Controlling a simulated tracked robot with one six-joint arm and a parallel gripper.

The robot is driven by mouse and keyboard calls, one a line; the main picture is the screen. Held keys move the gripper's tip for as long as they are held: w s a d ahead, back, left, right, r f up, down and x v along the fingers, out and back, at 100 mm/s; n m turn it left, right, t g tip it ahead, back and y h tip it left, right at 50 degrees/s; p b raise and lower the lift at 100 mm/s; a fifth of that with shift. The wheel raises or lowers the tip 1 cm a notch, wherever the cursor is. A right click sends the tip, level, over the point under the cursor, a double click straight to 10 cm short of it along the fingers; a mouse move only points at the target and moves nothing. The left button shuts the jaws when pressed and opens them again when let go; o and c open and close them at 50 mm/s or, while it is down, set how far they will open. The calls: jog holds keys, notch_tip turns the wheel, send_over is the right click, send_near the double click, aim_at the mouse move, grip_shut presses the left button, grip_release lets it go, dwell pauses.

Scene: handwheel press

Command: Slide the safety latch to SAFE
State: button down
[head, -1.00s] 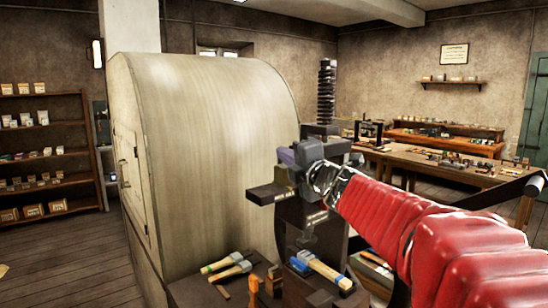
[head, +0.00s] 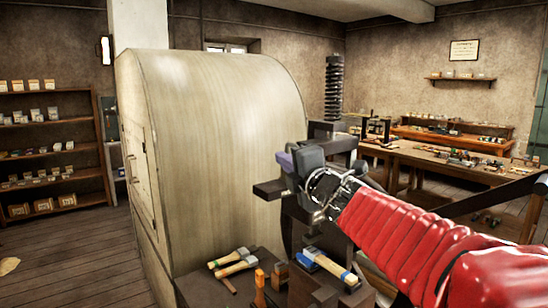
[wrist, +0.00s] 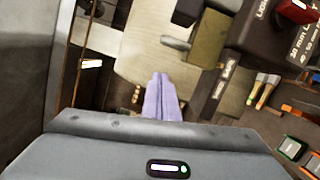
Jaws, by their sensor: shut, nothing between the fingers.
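My gripper (head: 284,160) is shut, its purple fingertips together, in front of the dark press in the head view. In the wrist view the shut purple fingers (wrist: 161,98) point up the picture with nothing between them. Ahead and to the right of them is an olive block (wrist: 208,38) with a grey rounded pin (wrist: 176,43) at its left side. It may be the safety latch, but I cannot tell for sure. The fingertips appear apart from it. In the head view my arm and gripper hide much of the press, and a dark bar (head: 268,189) sticks out below the fingers.
A large curved cream housing (head: 210,140) stands left of my gripper. Hammers (head: 232,262) and a blue-banded mallet (head: 328,266) lie below on the bench. A dark labelled panel (wrist: 285,50) is at the right in the wrist view. A coil spring (head: 333,88) rises behind the press.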

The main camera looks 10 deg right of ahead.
jog(key=v, duration=0.7)
jog(key=shift+s, duration=0.2)
jog(key=d+f+m+g+h, duration=0.2)
jog(key=d+f+m+h, duration=0.45)
jog(key=d+m, duration=0.2)
jog(key=s+d+f+m+g+h, duration=0.25)
jog(key=s+f+m+g, duration=0.25)
jog(key=s+f+m, duration=0.4)
jog(key=s+a+f+m+g+y, duration=0.2)
jog(key=s+a+f, duration=0.3)
jog(key=s+f, duration=0.2)
jog(key=s+a+f+m+g+y, duration=0.2)
jog(key=s+a+f, duration=0.4)
jog(key=s, duration=0.4)
jog(key=shift+s+a+f+m+g+y, duration=0.25)
jog(key=shift+f+m+g+y, duration=0.2)
jog(key=shift+m+g, duration=0.3)
